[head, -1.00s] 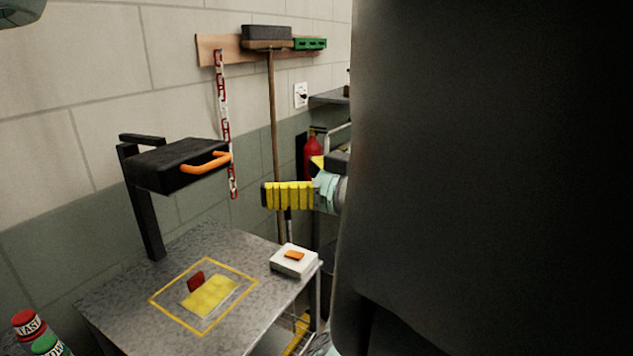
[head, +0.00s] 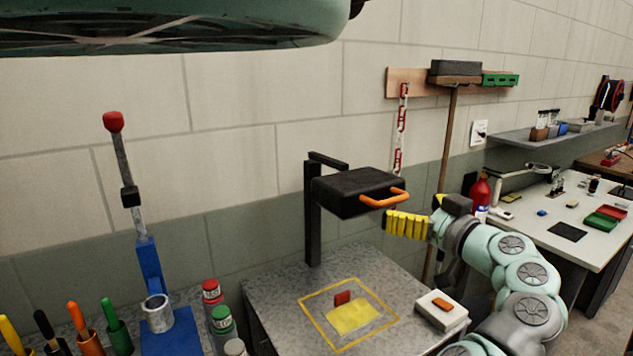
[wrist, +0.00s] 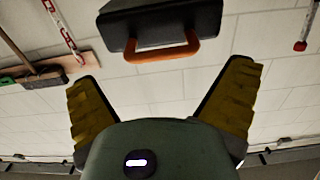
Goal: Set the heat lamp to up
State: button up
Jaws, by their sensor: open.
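The heat lamp (head: 350,192) is a black box on a dark post, with an orange handle (head: 385,198) on its front. Its head sits level, a little below the post's top arm, above the metal table. My gripper (head: 388,223) has yellow ribbed fingers and is just below the handle in the head view, apart from it as far as I can tell. In the wrist view, my gripper (wrist: 163,76) is open and empty, its fingers wide apart. The handle (wrist: 162,52) lies ahead, between and beyond the fingertips.
Below the lamp, a yellow patch (head: 353,316) and a small red piece (head: 342,298) lie inside a yellow outline on the table (head: 275,292). A white box with an orange button (head: 441,311) is at the table's right. A broom (head: 445,160) hangs behind.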

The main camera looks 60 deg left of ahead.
aim_at(396, 200)
jog(key=shift+w+a+p, duration=0.15)
jog(key=shift+a+p, duration=0.75)
jog(key=shift+a, duration=1.55)
jog(key=shift+c, duration=0.3)
jog(key=shift+d, duration=0.15)
jog(key=c, duration=1)
